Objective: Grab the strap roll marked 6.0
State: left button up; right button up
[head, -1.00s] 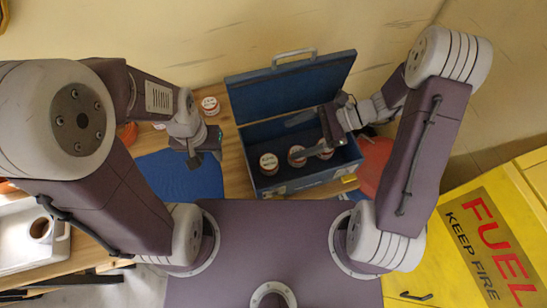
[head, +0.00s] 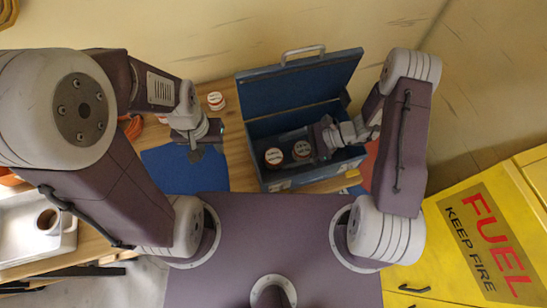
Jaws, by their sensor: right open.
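An open blue toolbox (head: 283,184) stands on the bench with its lid (head: 298,85) raised. Inside it are two red-and-white strap rolls, a left one (head: 274,157) and a middle one (head: 302,149). Another roll (head: 216,101) stands on the bench left of the box. The markings are too small to read. My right gripper (head: 322,152) is open, low at the right part of the box, just right of the middle roll. It hides what is under it; contact cannot be told. My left gripper (head: 196,152) is above the blue mat; its jaw state is unclear.
The blue mat (head: 200,178) lies left of the box. A red round object (head: 369,165) is partly hidden at the box's right. A white tray with a mug (head: 48,221) is at far left. A yellow fuel cabinet (head: 440,252) stands at right.

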aim_at(274, 156)
jog(key=x, duration=0.4)
jog(key=shift+f+p, duration=0.1)
jog(key=shift+p, duration=0.25)
jog(key=shift+d, duration=0.1)
jog(key=c, duration=1.6)
jog(key=shift+c, duration=0.2)
